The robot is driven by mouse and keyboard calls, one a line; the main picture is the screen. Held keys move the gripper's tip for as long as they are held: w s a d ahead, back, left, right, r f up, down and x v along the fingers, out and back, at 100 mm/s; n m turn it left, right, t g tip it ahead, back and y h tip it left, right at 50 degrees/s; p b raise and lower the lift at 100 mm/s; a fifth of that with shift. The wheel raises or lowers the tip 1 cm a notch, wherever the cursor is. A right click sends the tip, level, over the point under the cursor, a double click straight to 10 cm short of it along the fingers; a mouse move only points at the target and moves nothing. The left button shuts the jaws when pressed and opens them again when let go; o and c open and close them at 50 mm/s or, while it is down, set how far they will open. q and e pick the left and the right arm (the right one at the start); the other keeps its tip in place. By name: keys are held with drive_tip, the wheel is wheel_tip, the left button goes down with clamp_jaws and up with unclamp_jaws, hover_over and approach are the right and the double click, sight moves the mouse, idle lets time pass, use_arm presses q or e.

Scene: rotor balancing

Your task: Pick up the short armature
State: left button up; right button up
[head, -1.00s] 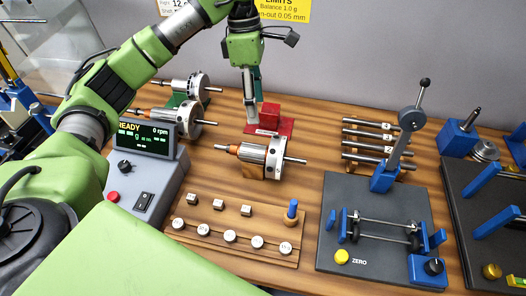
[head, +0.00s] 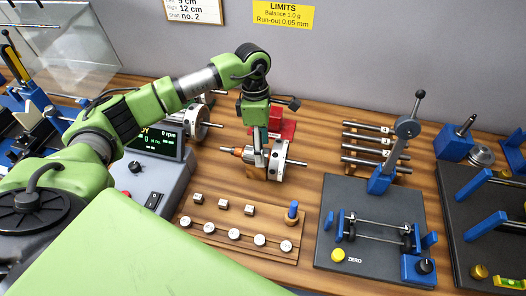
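An armature with a copper-coloured end, a steel body and a pale disc (head: 278,160) lies across a wooden rest (head: 255,172) at mid table. My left gripper (head: 260,160) points down at this armature, its fingers overlapping the steel body. I cannot tell whether the fingers are closed on it. Another armature with a pale disc (head: 197,122) lies behind the display, partly hidden by my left arm. No label shows which armature is the short one. My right gripper is not in view.
A red block stand (head: 287,129) is just behind the gripper. Several shafts (head: 365,147) lie in a rack to the right. A wooden weight tray (head: 240,218), a grey control box (head: 150,175) and a black balancing plate (head: 350,190) stand nearer.

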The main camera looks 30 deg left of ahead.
use_arm(q)
drive_tip(key=shift+f, duration=0.45)
drive_tip(key=shift+d, duration=0.1)
drive_tip(key=c, duration=1.3)
drive_tip(key=shift+r, duration=0.1)
drive_tip(key=shift+c, duration=1.2)
